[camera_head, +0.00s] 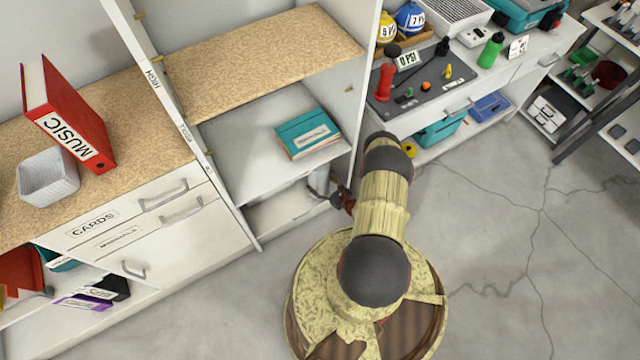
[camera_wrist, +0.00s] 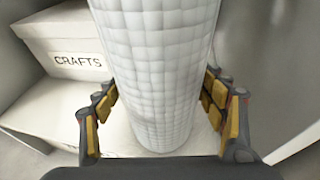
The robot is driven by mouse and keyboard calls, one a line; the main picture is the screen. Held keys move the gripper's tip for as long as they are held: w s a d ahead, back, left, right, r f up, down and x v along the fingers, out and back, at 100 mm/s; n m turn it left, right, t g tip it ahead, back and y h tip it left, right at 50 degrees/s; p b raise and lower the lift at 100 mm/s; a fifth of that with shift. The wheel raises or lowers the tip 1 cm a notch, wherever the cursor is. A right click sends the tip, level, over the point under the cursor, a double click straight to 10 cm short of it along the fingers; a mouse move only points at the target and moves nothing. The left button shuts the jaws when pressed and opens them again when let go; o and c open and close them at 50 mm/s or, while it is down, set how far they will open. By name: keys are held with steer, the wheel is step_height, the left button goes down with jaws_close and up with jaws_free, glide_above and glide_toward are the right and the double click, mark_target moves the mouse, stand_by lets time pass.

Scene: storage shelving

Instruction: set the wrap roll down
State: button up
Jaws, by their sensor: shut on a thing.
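The wrap roll (camera_wrist: 155,75) is a white, quilted-looking cylinder that fills the middle of the wrist view. My gripper (camera_wrist: 162,108) has its yellow-padded fingers on either side of the roll and is shut on it. The roll's near end shows between the fingers, close above a pale surface; I cannot tell whether it touches. In the head view, a small part of the roll (camera_head: 319,182) shows low in the white shelf unit, beside my gripper (camera_head: 345,201), which my arm partly hides.
A white box labelled CRAFTS (camera_wrist: 75,58) stands left of the roll. Above, a teal book (camera_head: 308,133) lies on a white shelf (camera_head: 240,145). A side panel (camera_head: 364,90) bounds the bay on the right. A workbench (camera_head: 420,118) with tools stands further right.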

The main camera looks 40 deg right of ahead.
steer(key=shift+d+f, duration=0.1)
steer(key=shift+f, duration=0.2)
steer(key=o, duration=1.1)
steer(key=shift+o, duration=0.5)
steer(key=shift+r, duration=0.1)
steer(key=p+v, duration=0.3)
steer(key=v, duration=0.9)
steer(key=shift+r, duration=0.15)
